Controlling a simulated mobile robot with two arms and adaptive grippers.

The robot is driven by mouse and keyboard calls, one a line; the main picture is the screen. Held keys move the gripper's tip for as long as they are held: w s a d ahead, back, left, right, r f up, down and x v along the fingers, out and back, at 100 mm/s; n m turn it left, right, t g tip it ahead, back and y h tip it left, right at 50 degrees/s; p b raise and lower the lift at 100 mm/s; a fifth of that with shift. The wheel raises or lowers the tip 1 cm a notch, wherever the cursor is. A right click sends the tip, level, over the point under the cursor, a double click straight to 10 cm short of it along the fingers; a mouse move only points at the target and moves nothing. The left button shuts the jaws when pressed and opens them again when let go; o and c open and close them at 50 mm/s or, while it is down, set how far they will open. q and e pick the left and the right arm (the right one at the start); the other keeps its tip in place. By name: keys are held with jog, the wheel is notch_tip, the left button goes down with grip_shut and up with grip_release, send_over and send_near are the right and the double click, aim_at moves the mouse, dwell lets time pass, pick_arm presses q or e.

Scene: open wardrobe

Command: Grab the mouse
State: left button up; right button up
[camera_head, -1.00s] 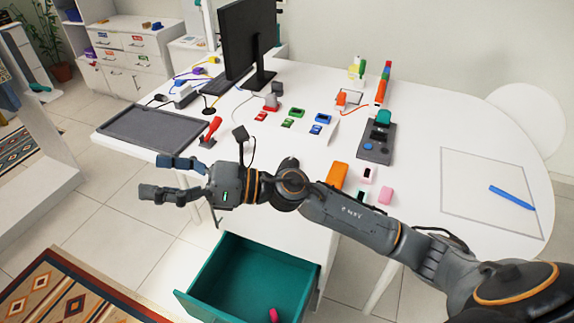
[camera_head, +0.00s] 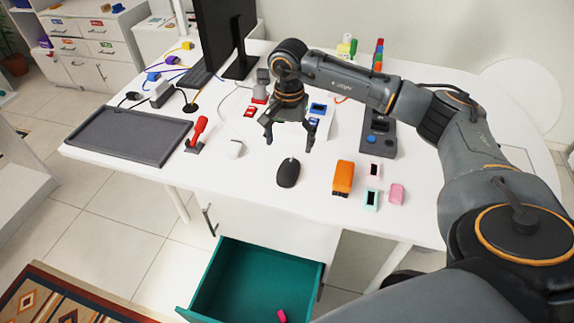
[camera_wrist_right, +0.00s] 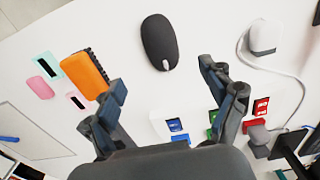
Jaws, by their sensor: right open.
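A black computer mouse (camera_head: 288,172) lies on the white table near its front edge. In the right wrist view the mouse (camera_wrist_right: 159,42) is ahead of the fingers, at the top middle. My right gripper (camera_head: 288,146) is open and empty above the table, fingers pointing down, just behind the mouse in the head view. In the right wrist view its two fingers (camera_wrist_right: 162,82) are spread apart, with bare table between them and no contact with the mouse. My left gripper is not in view.
An orange block (camera_head: 343,178) and small pink and mint items (camera_head: 372,199) lie right of the mouse. A white cabled device (camera_head: 236,149) and red-handled tool (camera_head: 197,133) are left. An open teal drawer (camera_head: 215,290) juts out below. A monitor (camera_head: 228,40) stands behind.

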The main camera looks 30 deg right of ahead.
aim_at(288, 166)
notch_tip(288, 166, down, 3)
jog(key=shift+w+f+p, duration=0.1)
jog(key=shift+p, duration=0.2)
notch_tip(288, 166, down, 3)
jog(key=shift+p, duration=1)
notch_tip(288, 166, down, 2)
jog(key=shift+f+p, duration=0.25)
jog(key=shift+p, duration=0.2)
jog(key=shift+f, duration=0.55)
jog(key=c, duration=1.1)
jog(key=shift+c, duration=0.8)
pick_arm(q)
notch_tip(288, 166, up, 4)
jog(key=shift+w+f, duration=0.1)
